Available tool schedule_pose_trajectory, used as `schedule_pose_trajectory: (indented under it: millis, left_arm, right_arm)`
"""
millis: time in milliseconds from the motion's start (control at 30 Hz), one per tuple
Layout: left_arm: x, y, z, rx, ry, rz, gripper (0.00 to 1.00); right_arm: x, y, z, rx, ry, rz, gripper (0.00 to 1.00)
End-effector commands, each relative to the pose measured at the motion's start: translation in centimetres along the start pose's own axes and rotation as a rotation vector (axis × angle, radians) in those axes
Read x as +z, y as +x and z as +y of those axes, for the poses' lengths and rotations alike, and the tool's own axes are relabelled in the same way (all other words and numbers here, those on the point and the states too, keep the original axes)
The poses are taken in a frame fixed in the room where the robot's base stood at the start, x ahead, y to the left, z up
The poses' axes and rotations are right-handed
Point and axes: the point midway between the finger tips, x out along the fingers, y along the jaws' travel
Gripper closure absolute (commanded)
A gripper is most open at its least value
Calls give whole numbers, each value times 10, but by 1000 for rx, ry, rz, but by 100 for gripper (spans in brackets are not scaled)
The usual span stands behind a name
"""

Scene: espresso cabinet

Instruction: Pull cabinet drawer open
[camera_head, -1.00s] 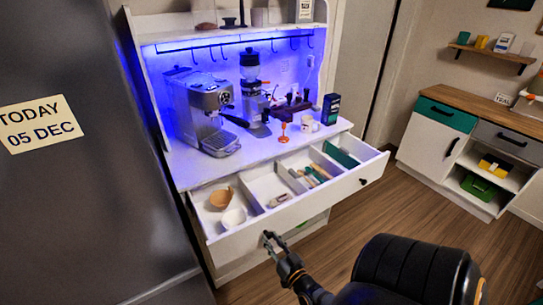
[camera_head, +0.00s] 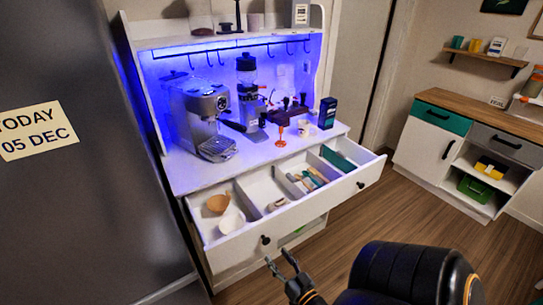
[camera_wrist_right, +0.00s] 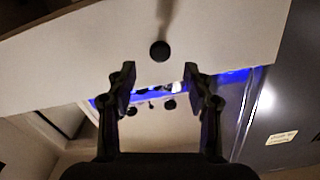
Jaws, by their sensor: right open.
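The white cabinet drawer (camera_head: 314,207) stands pulled out below the lit espresso counter, with its dividers and contents showing. Its front has two dark round knobs, the left knob (camera_head: 265,240) and the right knob (camera_head: 361,184). My right gripper (camera_head: 282,260) is open and empty, just in front of and below the left knob, apart from it. In the right wrist view the drawer front (camera_wrist_right: 215,40) fills the upper part, and a dark knob (camera_wrist_right: 160,51) shows beyond the open fingers (camera_wrist_right: 160,80). My left gripper is not in view.
An espresso machine (camera_head: 203,115), a grinder (camera_head: 248,90) and a dark box (camera_head: 328,112) stand on the counter above the drawer. A dark fridge-like panel (camera_head: 80,210) fills the left. Wooden floor (camera_head: 400,215) is clear at the right, before a side cabinet (camera_head: 430,150).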

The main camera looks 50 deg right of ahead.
Motion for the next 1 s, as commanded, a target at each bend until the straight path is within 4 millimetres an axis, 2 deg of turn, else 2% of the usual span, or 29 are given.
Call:
schedule_pose_trajectory:
  millis: [33, 133, 333, 1000]
  left_arm:
    - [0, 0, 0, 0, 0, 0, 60]
    - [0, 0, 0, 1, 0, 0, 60]
    - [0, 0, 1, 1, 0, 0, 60]
    - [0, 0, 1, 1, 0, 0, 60]
  right_arm:
    - [1, -14, 0, 2, 1, -3, 48]
    - [1, -36, 0, 2, 0, -3, 48]
    - [0, -61, 0, 1, 1, -1, 48]
    - [2, -64, 0, 1, -1, -4, 48]
